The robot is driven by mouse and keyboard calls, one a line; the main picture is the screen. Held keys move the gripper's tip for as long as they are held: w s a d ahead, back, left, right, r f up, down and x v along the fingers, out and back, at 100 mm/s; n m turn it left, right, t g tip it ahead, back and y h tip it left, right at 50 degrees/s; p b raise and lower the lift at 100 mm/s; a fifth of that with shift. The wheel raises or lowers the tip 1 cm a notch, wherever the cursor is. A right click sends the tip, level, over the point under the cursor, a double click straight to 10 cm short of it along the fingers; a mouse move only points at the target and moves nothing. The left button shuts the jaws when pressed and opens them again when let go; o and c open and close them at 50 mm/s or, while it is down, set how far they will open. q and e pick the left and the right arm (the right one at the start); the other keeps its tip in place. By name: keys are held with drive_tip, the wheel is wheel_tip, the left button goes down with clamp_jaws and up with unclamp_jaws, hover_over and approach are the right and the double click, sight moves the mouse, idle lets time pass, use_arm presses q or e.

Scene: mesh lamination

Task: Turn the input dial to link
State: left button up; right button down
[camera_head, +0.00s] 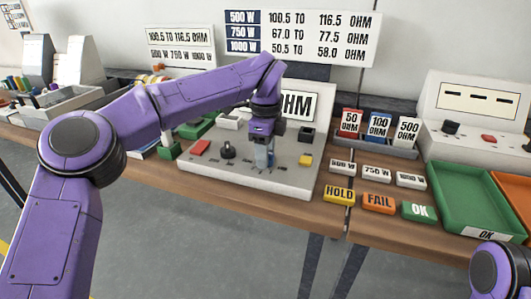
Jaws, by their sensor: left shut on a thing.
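A light grey tester box (200,170) stands on the bench, with an OHM sign behind it. On its sloped top are a red button (200,147), a black knob (228,150) and a yellow button (305,159). My left gripper (265,163) points down at the tester top, between the black knob and the yellow button. Its fingers are shut on a small control there, taken to be the input dial, which they mostly hide. The dial's markings and pointer cannot be read. My right gripper is out of view; only part of my right arm shows at the lower right.
HOLD (340,194), FAIL (379,202) and OK (419,210) blocks lie right of the tester. Behind them are wattage blocks and 50, 100 and 500 OHM blocks. A green OK tray (476,218) and a second panel with a black knob (450,127) stand at the right.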

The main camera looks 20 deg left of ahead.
use_arm(q)
drive_tip(key=shift+r, duration=0.1)
drive_tip(key=o, duration=1.1)
drive_tip(key=shift+c, duration=0.2)
wheel_tip(320, 180, up, 10)
drive_tip(key=p, duration=0.2)
drive_tip(key=shift+r, duration=0.2)
